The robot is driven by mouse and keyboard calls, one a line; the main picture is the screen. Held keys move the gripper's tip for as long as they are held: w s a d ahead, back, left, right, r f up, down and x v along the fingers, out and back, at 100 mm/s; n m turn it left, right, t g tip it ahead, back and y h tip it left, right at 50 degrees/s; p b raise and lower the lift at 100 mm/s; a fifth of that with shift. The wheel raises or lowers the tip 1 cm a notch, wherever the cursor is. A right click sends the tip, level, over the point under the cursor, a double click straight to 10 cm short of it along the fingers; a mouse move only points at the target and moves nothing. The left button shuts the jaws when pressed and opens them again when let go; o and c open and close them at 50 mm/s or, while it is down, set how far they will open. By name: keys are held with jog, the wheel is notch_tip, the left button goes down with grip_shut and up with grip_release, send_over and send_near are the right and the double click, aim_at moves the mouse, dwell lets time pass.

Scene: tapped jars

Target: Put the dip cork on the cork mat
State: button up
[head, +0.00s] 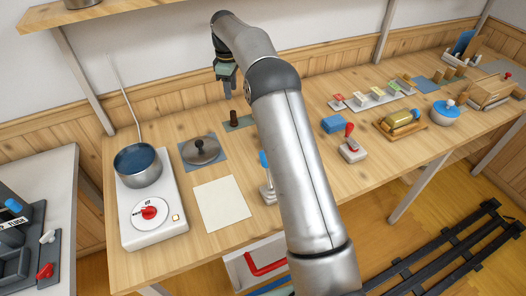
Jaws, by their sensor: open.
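A dark brown cork-like cylinder (234,115) stands upright on a small dark green mat (246,123) near the back of the wooden bench. Which piece is the dip cork and which mat is the cork mat cannot be told for certain. My gripper (228,92) hangs fingers down, open and empty, apart from and a little above the cylinder in the picture. Small brown corks or blocks (460,72) stand at the far right beside a blue-grey mat (427,85).
A blue-filled pan (138,168) sits on a white hotplate (165,220) at left. A lidded dark dish (201,151), a cream sheet (222,203), a red-handled stamp (351,146) and a butter dish (402,123) stand on the bench. My arm hides the bench middle.

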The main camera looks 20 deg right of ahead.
jog(key=s+r+m, duration=0.3)
jog(key=s, duration=0.7)
jog(key=s+r+m, duration=0.2)
jog(key=s, duration=0.9)
jog(key=s+r+m, duration=0.3)
jog(key=s, duration=0.7)
jog(key=s+f+m, duration=0.2)
jog(key=s+f, duration=0.1)
jog(key=s, duration=0.5)
jog(key=s+f+m, duration=0.2)
jog(key=s+f, duration=0.1)
jog(key=s, duration=0.4)
jog(key=shift+s+d+f, duration=0.15)
jog(key=shift+s+d, duration=0.2)
jog(key=shift+s, duration=0.05)
